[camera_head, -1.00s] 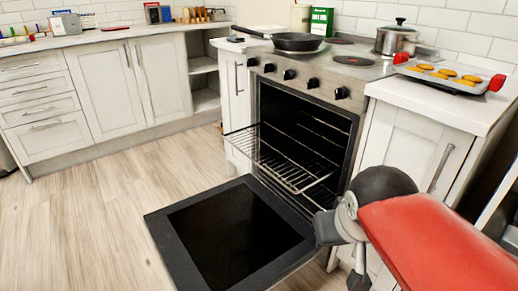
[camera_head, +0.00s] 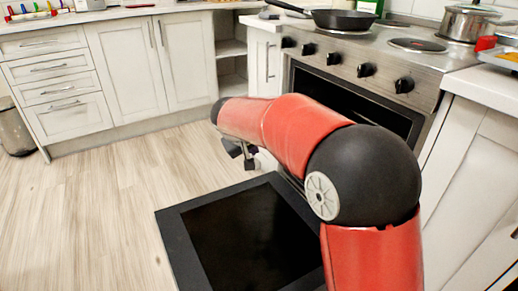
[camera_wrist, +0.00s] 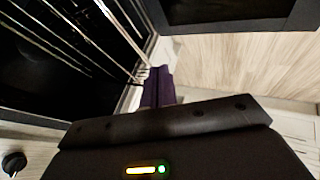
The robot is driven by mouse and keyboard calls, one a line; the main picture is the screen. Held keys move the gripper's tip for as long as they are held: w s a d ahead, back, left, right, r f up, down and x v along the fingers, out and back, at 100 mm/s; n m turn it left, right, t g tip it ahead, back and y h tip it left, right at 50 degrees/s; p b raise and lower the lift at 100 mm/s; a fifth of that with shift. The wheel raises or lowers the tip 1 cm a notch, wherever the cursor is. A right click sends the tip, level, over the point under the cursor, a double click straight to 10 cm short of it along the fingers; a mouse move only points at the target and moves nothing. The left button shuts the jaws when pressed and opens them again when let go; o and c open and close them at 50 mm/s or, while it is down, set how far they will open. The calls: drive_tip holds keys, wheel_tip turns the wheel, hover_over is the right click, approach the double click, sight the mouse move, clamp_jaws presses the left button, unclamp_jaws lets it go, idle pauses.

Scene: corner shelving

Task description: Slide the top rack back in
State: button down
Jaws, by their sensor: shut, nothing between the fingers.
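The oven (camera_head: 340,62) stands open, with its door (camera_head: 235,235) folded down flat. The wire rack (camera_wrist: 122,30) shows in the wrist view as pale bars across the upper left. In the head view my red arm hides the rack, so how far it sticks out cannot be seen there. My gripper (camera_wrist: 158,85) is shut and empty, its fingers close to the rack's edge. Whether they touch the rack cannot be told. In the head view the gripper (camera_head: 240,152) is partly hidden behind my arm, above the door.
A frying pan (camera_head: 343,19) and a pot (camera_head: 468,20) stand on the stove top. Oven knobs (camera_head: 366,69) line the front. A tray (camera_head: 503,57) lies on the right counter. The wooden floor (camera_head: 110,210) to the left is clear.

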drive_tip(key=w+d+f, duration=0.5)
drive_tip(key=w+f, duration=0.1)
drive_tip(key=w, duration=0.1)
drive_tip(key=shift+f+p, duration=0.3)
